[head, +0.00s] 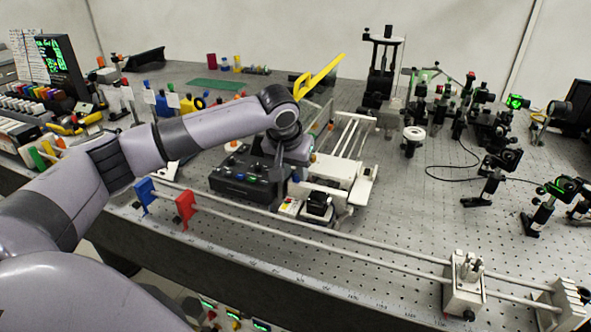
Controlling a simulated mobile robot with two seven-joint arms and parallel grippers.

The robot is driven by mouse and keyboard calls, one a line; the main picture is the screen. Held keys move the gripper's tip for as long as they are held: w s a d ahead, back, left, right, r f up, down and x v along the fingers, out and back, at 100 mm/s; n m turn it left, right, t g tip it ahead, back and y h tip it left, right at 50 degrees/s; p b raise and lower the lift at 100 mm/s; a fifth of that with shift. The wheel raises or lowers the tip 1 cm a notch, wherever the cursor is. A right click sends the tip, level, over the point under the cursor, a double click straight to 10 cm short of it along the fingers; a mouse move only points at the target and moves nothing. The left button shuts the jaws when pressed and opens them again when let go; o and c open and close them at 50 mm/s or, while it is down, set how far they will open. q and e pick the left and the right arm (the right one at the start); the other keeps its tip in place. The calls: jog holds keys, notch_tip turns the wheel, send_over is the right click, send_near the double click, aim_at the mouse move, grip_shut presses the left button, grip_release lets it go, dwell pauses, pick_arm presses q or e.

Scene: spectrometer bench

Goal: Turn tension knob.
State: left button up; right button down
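My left arm reaches in from the left, and its wrist is bent down over the middle of the bench. My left gripper (279,172) points down at the right end of a black control box (238,184) with several small knobs on top. The fingertips are small and dark against the box, so I cannot tell whether they are open or touch a knob. Which knob is the tension knob is not clear. A white apparatus with rails (340,168) stands just right of the gripper, with a black knob-like block (318,204) at its front. My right gripper is not in view.
A long twin-rail track (330,236) runs along the front edge, with blue (145,194) and red (186,209) plates at left and a metal carriage (464,286) at right. Optics mounts (490,170) crowd the right. A yellow angled piece (318,77) stands behind my wrist.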

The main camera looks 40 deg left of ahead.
pick_arm(q)
jog(key=shift+w+f, duration=0.2)
jog(key=shift+f, duration=0.2)
grip_shut()
jog(key=shift+n, duration=0.3)
